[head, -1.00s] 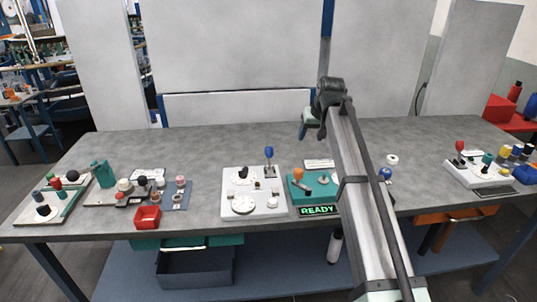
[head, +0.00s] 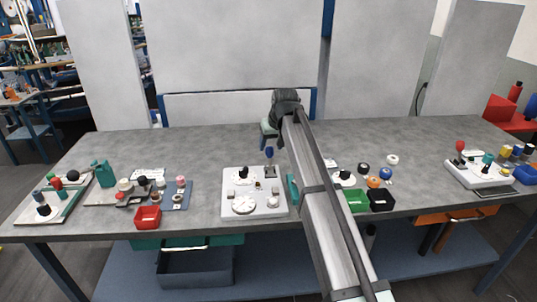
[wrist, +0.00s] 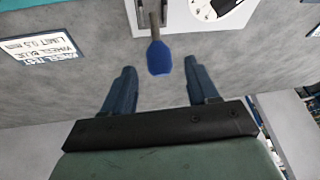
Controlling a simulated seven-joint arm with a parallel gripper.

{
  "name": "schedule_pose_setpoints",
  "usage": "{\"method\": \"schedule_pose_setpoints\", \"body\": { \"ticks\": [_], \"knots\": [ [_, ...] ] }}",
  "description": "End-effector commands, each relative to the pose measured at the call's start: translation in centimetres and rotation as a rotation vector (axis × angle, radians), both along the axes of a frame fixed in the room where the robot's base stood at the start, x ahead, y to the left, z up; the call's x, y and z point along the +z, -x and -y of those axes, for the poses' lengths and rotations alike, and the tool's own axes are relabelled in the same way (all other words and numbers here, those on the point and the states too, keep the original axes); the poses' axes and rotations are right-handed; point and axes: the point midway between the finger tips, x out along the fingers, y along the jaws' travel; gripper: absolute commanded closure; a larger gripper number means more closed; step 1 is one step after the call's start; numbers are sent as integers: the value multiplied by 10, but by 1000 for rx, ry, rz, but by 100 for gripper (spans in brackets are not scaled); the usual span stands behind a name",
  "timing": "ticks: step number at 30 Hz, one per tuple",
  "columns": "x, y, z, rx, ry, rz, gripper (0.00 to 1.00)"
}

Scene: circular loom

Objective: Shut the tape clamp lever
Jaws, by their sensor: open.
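A lever with a blue knob (head: 269,152) stands at the back right corner of a white panel unit (head: 232,208). Which lever is the tape clamp is not marked legibly. My gripper (head: 268,140) is just behind and above the blue knob in the head view. In the wrist view my gripper (wrist: 162,70) is open and empty, its two dark blue fingers apart. The blue knob (wrist: 159,58) lies between the finger directions, near the tip line, with its metal stem running up to the white panel.
My arm hides most of the green panel (head: 292,189) to the right. A white card with print (wrist: 42,46) lies on the bench. Red (head: 148,217), green (head: 353,200) and black (head: 381,200) bins stand along the front. The back of the grey bench (head: 190,145) is clear.

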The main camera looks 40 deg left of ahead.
Motion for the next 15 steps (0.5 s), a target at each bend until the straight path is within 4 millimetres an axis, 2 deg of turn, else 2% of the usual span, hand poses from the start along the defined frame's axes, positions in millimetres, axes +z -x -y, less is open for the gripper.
{"method": "schedule_pose_setpoints", "body": {
  "ticks": [6,15],
  "knots": [
    [-32,-6,-13,0,0,0,41],
    [-53,-9,-21,0,-1,1,41]
  ]
}}
